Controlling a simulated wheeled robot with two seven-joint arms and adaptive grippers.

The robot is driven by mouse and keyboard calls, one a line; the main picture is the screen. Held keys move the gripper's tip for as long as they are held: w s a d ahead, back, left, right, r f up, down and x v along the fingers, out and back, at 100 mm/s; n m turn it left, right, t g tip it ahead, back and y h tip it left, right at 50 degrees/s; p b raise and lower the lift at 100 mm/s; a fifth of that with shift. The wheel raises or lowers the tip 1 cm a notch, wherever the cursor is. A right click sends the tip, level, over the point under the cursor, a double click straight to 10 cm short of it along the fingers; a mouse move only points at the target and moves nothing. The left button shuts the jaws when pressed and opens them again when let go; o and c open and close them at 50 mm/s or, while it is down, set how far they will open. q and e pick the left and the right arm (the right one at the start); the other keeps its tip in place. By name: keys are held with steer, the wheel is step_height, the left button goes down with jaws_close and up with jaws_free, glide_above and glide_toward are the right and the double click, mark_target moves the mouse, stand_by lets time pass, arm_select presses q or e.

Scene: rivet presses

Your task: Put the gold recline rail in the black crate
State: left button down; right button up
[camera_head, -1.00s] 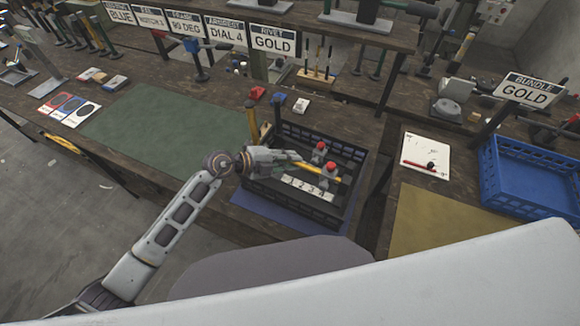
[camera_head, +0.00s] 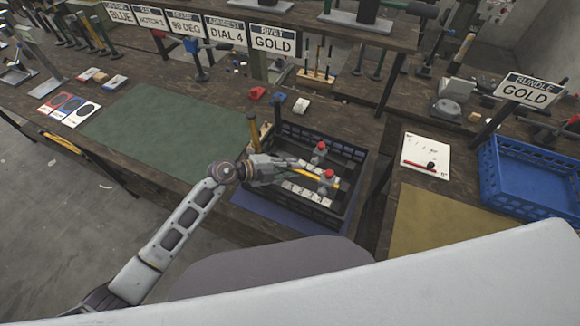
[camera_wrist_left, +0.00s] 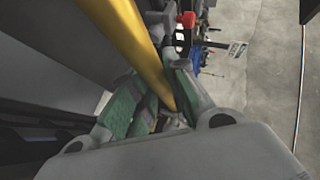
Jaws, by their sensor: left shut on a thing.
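My left gripper (camera_head: 288,165) is over the black crate (camera_head: 302,208). It is shut on the gold recline rail (camera_head: 329,179), which points to the right, within the crate's outline in the head view. I cannot tell whether the rail touches the crate floor. In the left wrist view the gold rail (camera_wrist_left: 136,45) runs slantwise between the green finger pads. A numbered white strip (camera_head: 304,192) and two red-topped pieces (camera_head: 321,147) show inside the crate's outline. My right gripper is not in view.
A yellow upright bar (camera_head: 252,126) stands at the crate's back left. A blue crate (camera_head: 530,178) stands at the right by a sign reading "BUNDLE GOLD" (camera_head: 529,90). The green mat (camera_head: 155,130) at the left is clear. A white sheet (camera_head: 425,156) lies right of the black crate.

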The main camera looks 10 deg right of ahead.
arm_select(q)
steer(key=shift+f, duration=0.4)
steer(key=c, duration=1.4)
jaws_free()
steer(key=shift+a+r, duration=0.1)
steer(key=shift+r, duration=0.55)
steer(key=shift+b+v, duration=0.55)
steer(key=shift+v, duration=5.35)
steer(key=shift+f, duration=0.1)
